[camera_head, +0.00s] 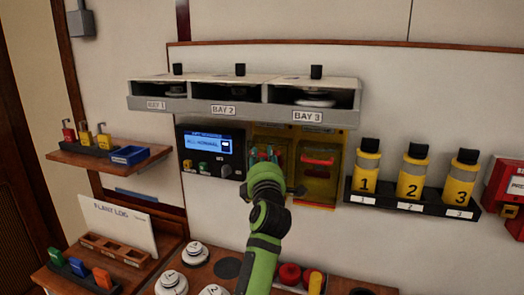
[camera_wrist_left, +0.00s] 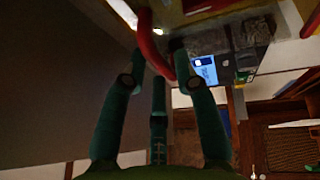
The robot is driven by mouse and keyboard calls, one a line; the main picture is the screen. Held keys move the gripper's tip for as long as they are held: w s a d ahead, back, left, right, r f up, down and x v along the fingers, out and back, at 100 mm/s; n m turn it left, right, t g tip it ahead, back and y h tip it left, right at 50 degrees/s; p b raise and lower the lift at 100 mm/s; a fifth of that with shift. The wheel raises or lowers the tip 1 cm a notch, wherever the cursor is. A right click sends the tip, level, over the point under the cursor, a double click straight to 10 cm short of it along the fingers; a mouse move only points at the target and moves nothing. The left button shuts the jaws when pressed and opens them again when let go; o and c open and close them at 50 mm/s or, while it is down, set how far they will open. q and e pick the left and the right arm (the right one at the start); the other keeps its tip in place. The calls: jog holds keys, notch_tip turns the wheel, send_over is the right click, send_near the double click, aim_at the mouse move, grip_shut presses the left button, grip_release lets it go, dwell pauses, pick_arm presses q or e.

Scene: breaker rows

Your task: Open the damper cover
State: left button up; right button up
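A yellow see-through cover with a red bar handle (camera_head: 318,160) is on the wall below bay 3; it looks closed, and I read it as the damper cover. A second yellow-framed panel (camera_head: 270,135) is to its left, partly behind my arm. My right gripper is not in view.
A grey three-bay shelf (camera_head: 210,108) overhangs the panels. A control box with a blue screen (camera_head: 208,145) is at left. A black rack (camera_head: 408,203) with numbered yellow bottles is at right. A counter with round discs (camera_head: 198,253) and red knobs lies below.

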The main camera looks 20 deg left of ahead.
pick_arm(q)
jog(key=shift+x, duration=0.8)
grip_shut()
